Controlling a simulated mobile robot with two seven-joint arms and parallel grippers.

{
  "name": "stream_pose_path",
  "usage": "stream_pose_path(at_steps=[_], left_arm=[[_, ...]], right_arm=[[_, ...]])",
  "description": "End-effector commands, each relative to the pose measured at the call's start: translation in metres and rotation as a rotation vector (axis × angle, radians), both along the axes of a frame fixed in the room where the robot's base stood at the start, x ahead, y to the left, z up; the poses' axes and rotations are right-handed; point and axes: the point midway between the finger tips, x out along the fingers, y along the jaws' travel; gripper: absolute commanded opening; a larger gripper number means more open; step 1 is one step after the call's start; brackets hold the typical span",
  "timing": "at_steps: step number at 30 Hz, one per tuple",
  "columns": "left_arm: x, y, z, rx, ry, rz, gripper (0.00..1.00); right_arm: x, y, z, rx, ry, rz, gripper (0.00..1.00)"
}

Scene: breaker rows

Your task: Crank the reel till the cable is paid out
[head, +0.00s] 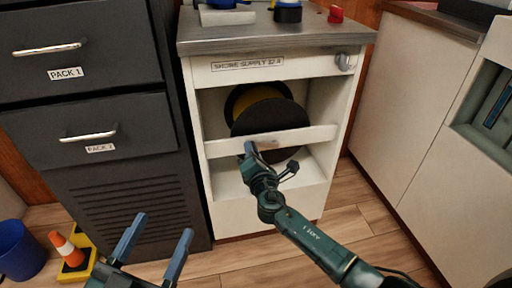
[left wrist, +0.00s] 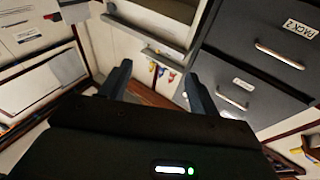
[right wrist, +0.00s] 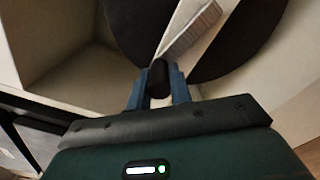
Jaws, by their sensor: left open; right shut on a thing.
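The reel, a black disc with yellow cable behind it (head: 270,118), sits inside the white cabinet (head: 228,188) marked "SHORE SUPPLY". In the right wrist view the reel's dark disc (right wrist: 225,40) fills the upper part. My right gripper (head: 252,155) is at the cabinet's front, low on the reel. In the right wrist view its blue fingers (right wrist: 159,85) are shut on a dark crank knob (right wrist: 158,76). My left gripper (head: 152,236) is open and empty in front of the dark drawers, away from the reel. Its two fingers also show in the left wrist view (left wrist: 160,85).
Dark drawers (head: 85,75) marked "PACK 1" stand left of the cabinet. A traffic cone (head: 66,249) and a blue bin (head: 18,250) are on the floor at lower left. A red object (head: 335,14) is on the cabinet top. A white cabinet (head: 400,95) stands at right.

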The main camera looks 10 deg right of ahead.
Motion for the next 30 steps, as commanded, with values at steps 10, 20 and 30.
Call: stream_pose_path(at_steps=[10,20,30], left_arm=[[0.001,0.000,0.010,0.001,-0.066,-0.009,0.62],[0.005,0.003,0.016,0.012,-0.111,-0.003,0.62],[0.008,0.003,0.020,0.012,-0.138,-0.002,0.62]], right_arm=[[0.000,0.003,-0.029,-0.332,-0.010,0.000,0.00],[0.000,-0.004,-0.053,-0.638,-0.021,0.000,0.00],[0.000,-0.012,-0.069,-0.871,-0.029,0.001,0.00]])
